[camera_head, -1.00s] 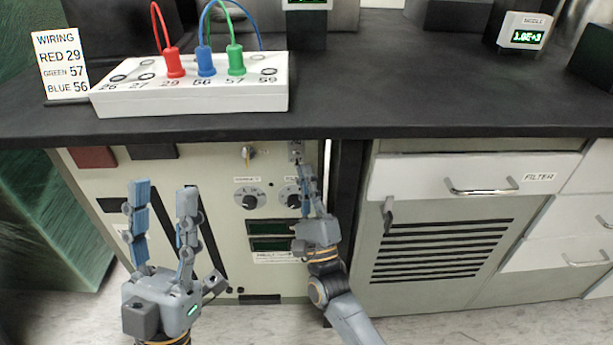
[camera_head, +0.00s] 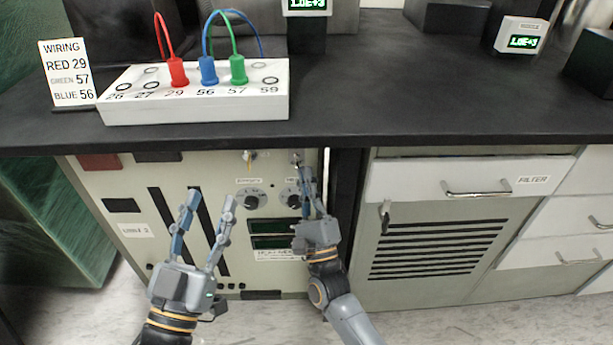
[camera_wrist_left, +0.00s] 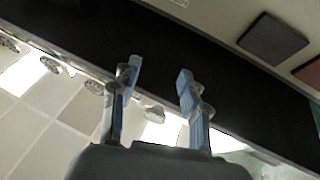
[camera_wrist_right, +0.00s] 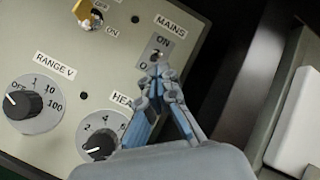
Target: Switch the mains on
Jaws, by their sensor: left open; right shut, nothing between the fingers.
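The mains switch (camera_wrist_right: 156,57) is a small metal toggle on the upper right of the pale panel, labelled MAINS, with ON above it; it also shows in the head view (camera_head: 296,157). The lower label is partly hidden by my fingers, and I cannot tell the lever's position. My right gripper (camera_wrist_right: 158,73) is shut and empty, its fingertips just below the toggle; I cannot tell whether they touch it. It also shows in the head view (camera_head: 306,178). My left gripper (camera_head: 210,197) is open and empty in front of the panel's left half; it also shows in the left wrist view (camera_wrist_left: 158,70).
The black worktop (camera_head: 400,110) overhangs the panel. On it stand the white wiring block (camera_head: 200,108) and the wiring card (camera_head: 66,75). The range knob (camera_wrist_right: 33,103), heater knob (camera_wrist_right: 101,138) and yellow-handled switch (camera_wrist_right: 84,12) are near my right gripper. A cabinet (camera_head: 440,205) stands to the right.

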